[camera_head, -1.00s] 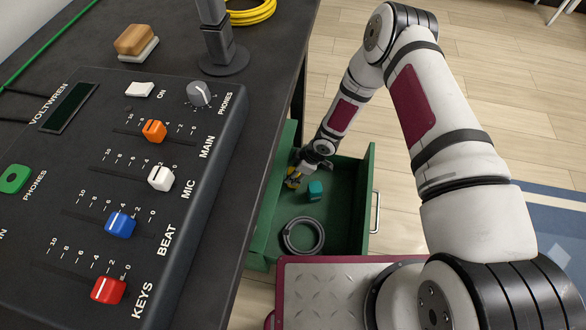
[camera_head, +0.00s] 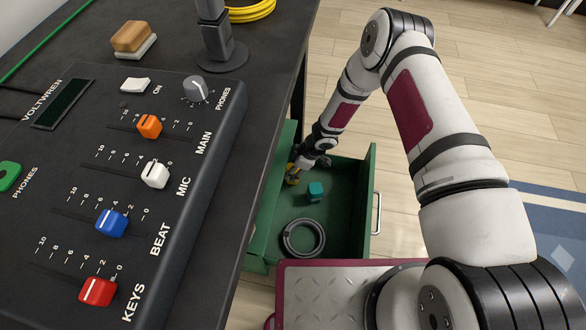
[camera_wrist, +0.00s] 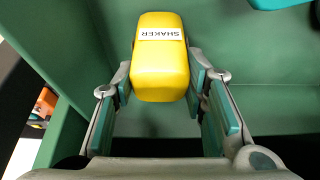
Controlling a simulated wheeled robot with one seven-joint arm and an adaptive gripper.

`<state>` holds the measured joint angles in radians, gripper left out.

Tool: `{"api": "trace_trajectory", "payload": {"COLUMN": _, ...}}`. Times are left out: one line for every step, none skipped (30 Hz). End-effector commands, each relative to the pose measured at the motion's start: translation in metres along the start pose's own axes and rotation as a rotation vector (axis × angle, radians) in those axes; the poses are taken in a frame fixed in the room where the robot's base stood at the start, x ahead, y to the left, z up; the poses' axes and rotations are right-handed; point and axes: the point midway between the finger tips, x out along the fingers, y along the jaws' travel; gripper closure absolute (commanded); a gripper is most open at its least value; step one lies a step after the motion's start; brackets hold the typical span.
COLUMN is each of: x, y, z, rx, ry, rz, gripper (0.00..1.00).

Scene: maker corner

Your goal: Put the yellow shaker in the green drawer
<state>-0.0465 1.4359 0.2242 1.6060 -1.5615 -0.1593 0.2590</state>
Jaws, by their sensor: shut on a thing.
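The yellow shaker (camera_wrist: 161,62), labelled SHAKER, is between the fingers of my gripper (camera_wrist: 163,85) in the wrist view. Both fingers touch its sides. In the head view my gripper (camera_head: 300,168) reaches down inside the open green drawer (camera_head: 345,236), at its far left corner. Only a small part of the yellow shaker (camera_head: 292,180) shows there, beneath the gripper. I cannot tell whether the shaker touches the drawer floor.
A teal block (camera_head: 316,192) and a coiled grey ring (camera_head: 303,238) lie in the drawer to the right and nearer. A dark table with a mixer (camera_head: 130,190) stands left of the drawer. The drawer's right part is clear.

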Motion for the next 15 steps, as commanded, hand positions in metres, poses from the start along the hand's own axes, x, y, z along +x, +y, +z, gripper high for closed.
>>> {"api": "trace_trajectory", "payload": {"x": 0.0023, "y": -0.0003, "z": 0.0009, "rx": 0.0, "ry": 0.0, "rz": 0.0, "gripper": 0.95}}
{"api": "trace_trajectory", "payload": {"x": 0.0026, "y": -0.0004, "z": 0.0011, "rx": 0.0, "ry": 0.0, "rz": -0.001, "gripper": 0.58}}
{"api": "trace_trajectory", "payload": {"x": 0.0021, "y": -0.0004, "z": 0.0009, "rx": 0.0, "ry": 0.0, "rz": -0.001, "gripper": 0.49}}
{"api": "trace_trajectory", "payload": {"x": 0.002, "y": -0.0004, "z": 0.0009, "rx": 0.0, "ry": 0.0, "rz": -0.001, "gripper": 0.43}}
{"api": "trace_trajectory", "payload": {"x": 0.0019, "y": -0.0004, "z": 0.0008, "rx": 0.0, "ry": 0.0, "rz": -0.001, "gripper": 0.41}}
{"api": "trace_trajectory", "payload": {"x": 0.0019, "y": -0.0004, "z": 0.0008, "rx": 0.0, "ry": 0.0, "rz": -0.001, "gripper": 0.41}}
{"api": "trace_trajectory", "payload": {"x": 0.0019, "y": -0.0004, "z": 0.0008, "rx": 0.0, "ry": 0.0, "rz": -0.001, "gripper": 0.41}}
{"api": "trace_trajectory", "payload": {"x": 0.0018, "y": -0.0004, "z": 0.0008, "rx": 0.0, "ry": 0.0, "rz": -0.001, "gripper": 0.41}}
{"api": "trace_trajectory", "payload": {"x": 0.0018, "y": -0.0003, "z": 0.0008, "rx": 0.0, "ry": 0.0, "rz": -0.001, "gripper": 0.41}}
{"api": "trace_trajectory", "payload": {"x": 0.0018, "y": -0.0003, "z": 0.0008, "rx": 0.0, "ry": 0.0, "rz": -0.001, "gripper": 0.41}}
{"api": "trace_trajectory", "payload": {"x": 0.0018, "y": -0.0004, "z": 0.0008, "rx": 0.0, "ry": 0.0, "rz": -0.001, "gripper": 0.41}}
{"api": "trace_trajectory", "payload": {"x": 0.0018, "y": -0.0003, "z": 0.0008, "rx": 0.0, "ry": 0.0, "rz": -0.001, "gripper": 0.41}}
{"api": "trace_trajectory", "payload": {"x": 0.0015, "y": -0.0003, "z": 0.0007, "rx": 0.0, "ry": 0.0, "rz": 0.0, "gripper": 0.41}}
{"api": "trace_trajectory", "payload": {"x": 0.0009, "y": -0.0003, "z": 0.0004, "rx": 0.0, "ry": 0.0, "rz": 0.0, "gripper": 0.41}}
{"api": "trace_trajectory", "payload": {"x": -0.0006, "y": -0.0002, "z": -0.0001, "rx": 0.0, "ry": 0.0, "rz": 0.0, "gripper": 0.41}}
